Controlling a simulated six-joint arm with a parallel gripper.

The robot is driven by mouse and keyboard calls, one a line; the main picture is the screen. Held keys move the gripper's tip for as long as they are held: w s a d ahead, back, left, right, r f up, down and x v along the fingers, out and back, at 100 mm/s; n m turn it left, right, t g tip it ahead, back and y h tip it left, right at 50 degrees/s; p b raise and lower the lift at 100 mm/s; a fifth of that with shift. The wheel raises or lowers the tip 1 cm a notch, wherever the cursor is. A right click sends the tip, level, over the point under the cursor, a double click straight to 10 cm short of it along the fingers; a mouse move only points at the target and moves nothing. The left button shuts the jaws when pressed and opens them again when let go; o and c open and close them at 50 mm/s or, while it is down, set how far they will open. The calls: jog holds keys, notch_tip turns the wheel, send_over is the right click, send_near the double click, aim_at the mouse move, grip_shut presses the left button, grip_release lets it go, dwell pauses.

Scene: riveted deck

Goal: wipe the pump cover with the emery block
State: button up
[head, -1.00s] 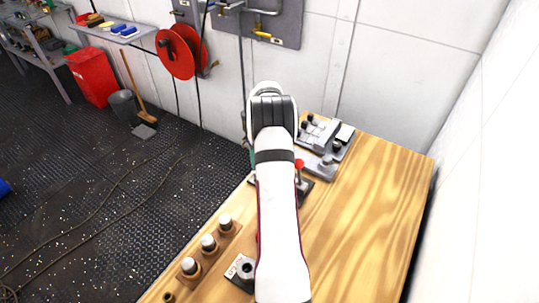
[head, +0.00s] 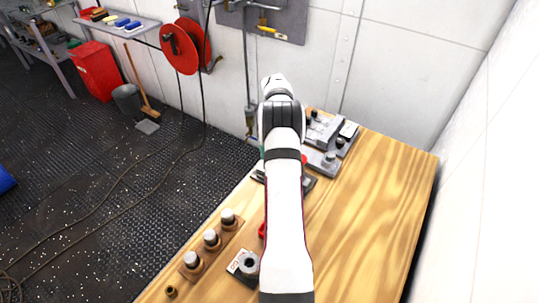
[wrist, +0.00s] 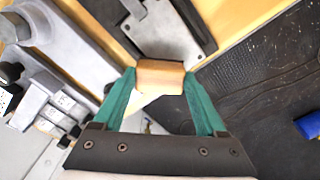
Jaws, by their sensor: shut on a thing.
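My gripper (wrist: 160,88) has teal fingers and is shut on a tan block (wrist: 160,76), which looks like the emery block, in the wrist view. The block is over a grey metal plate (wrist: 165,30) with dark bolt-like parts, likely the pump cover. I cannot tell if the block touches it. My arm hides the block and most of the gripper there.
A grey fixture (head: 322,130) stands at the back of the wooden bench (head: 375,200). The bench's right side is clear. A wall stands behind.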

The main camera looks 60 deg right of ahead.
jog(key=shift+d+r, duration=0.15)
jog(key=shift+d, duration=0.1)
jog(key=shift+a+r, duration=0.1)
jog(key=shift+r, duration=3.85)
jog(key=w+a+r+n, duration=0.2)
jog(key=w+a+r, duration=0.25)
jog(key=a, duration=0.55)
jog(key=w+a+r+n, duration=0.2)
jog(key=w+a+r, duration=0.3)
jog(key=a, duration=0.5)
jog(key=s+a+r+n, duration=0.1)
jog(key=a+r, duration=0.1)
jog(key=a, duration=0.6)
jog(key=s+a+r+n, duration=0.2)
jog(key=a, duration=0.7)
jog(key=s+a+r+n, duration=0.2)
jog(key=a, duration=0.6)
jog(key=shift+a+r, duration=0.15)
jog(key=shift+r, duration=0.1)
